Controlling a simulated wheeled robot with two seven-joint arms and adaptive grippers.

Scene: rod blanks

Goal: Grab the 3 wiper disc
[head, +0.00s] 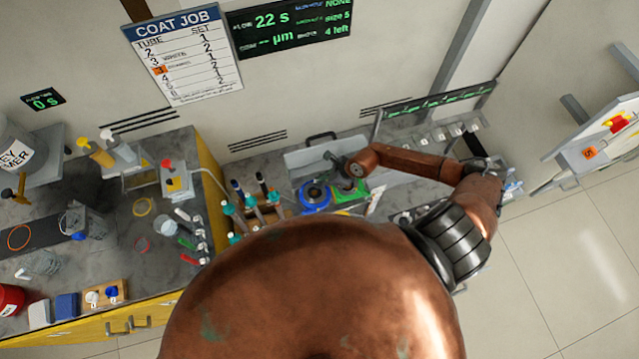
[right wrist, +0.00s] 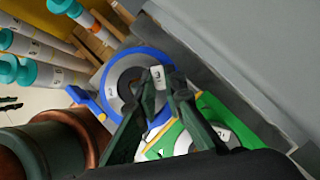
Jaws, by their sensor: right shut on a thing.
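In the right wrist view, a white tab marked 3 (right wrist: 158,76) shows between the dark fingertips of my right gripper (right wrist: 161,88), which is shut on it. I take it as part of the 3 wiper disc. Behind it lies a round grey piece with a dark centre, inside a blue ring (right wrist: 113,62); the fingers hide part of both. The blue ring also shows in the head view (head: 315,207), with my right gripper (head: 333,160) just above it. Whether the disc is lifted clear I cannot tell. My left gripper is not in view.
A green holder (right wrist: 212,108) with a round pale piece sits beside the blue ring. Teal-capped tubes (head: 252,202) stand in a rack to the left. A grey box wall (right wrist: 235,50) rises close by. A board marked COAT JOB (head: 183,55) hangs behind.

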